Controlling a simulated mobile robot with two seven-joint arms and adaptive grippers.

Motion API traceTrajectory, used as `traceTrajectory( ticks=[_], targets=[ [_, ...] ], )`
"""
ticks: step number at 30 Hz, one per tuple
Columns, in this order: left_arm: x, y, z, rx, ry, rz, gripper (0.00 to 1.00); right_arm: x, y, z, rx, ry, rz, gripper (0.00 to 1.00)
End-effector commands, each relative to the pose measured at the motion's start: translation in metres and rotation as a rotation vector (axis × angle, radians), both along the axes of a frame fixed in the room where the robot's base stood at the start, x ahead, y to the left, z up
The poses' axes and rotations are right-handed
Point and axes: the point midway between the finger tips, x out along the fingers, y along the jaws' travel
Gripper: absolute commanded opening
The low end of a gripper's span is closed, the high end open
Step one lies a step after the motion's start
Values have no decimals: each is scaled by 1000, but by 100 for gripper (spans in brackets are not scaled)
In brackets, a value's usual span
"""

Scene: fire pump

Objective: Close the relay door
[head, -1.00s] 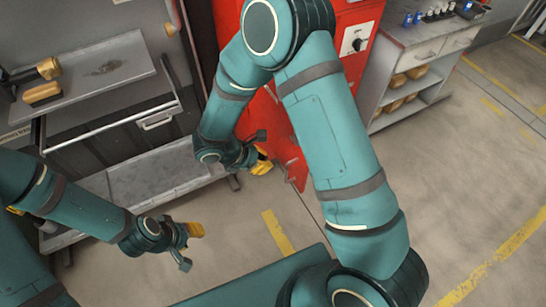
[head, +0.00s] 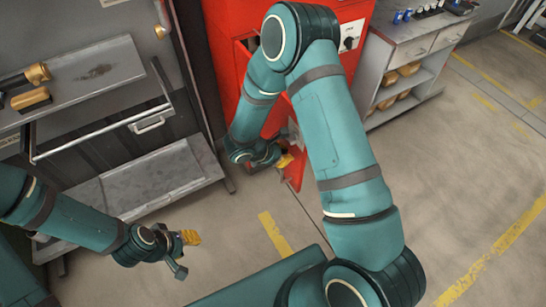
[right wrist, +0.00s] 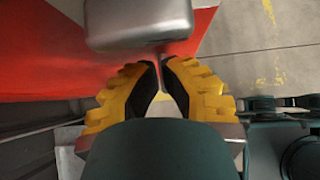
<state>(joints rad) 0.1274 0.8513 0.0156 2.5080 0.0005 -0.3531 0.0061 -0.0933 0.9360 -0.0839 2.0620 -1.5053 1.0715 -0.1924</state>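The red relay cabinet (head: 225,60) stands at the upper middle of the head view, with a dark opening in its front. The red relay door (head: 296,180) stands ajar; my right arm hides much of it. My right gripper (head: 287,160) is at the door's lower part. In the right wrist view, its yellow fingers (right wrist: 161,76) have their tips close together at a red surface, below a grey rounded metal block (right wrist: 140,24). I cannot tell whether a door edge lies between the tips. My left gripper (head: 188,246) hangs over the floor, away from the door.
A grey metal bench with shelves (head: 155,180) stands left of the cabinet. A grey shelf unit (head: 410,65) with small items on top stands to the right. The floor in front has yellow markings and is clear.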

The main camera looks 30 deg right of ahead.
Motion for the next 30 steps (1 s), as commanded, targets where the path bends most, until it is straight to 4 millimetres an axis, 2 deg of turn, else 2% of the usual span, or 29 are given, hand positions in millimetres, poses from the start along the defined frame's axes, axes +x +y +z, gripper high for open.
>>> traceTrajectory(
  ticks=[4, 20, 26, 30],
  targets=[
    [0, 0, 0, 0, 0, 0, 40, 1, -10, 0, 1, -1, -1, 0],
    [0, 0, -2, 0, 1, 0, 40, 1, -17, 0, 0, -1, 12, 0],
    [-2, 0, -11, -2, 6, -4, 40, 1, -48, -1, -1, -1, 80, 0],
    [-3, -1, -20, -2, 7, -7, 40, 6, -86, -2, -2, -3, 129, 0]
  ],
)
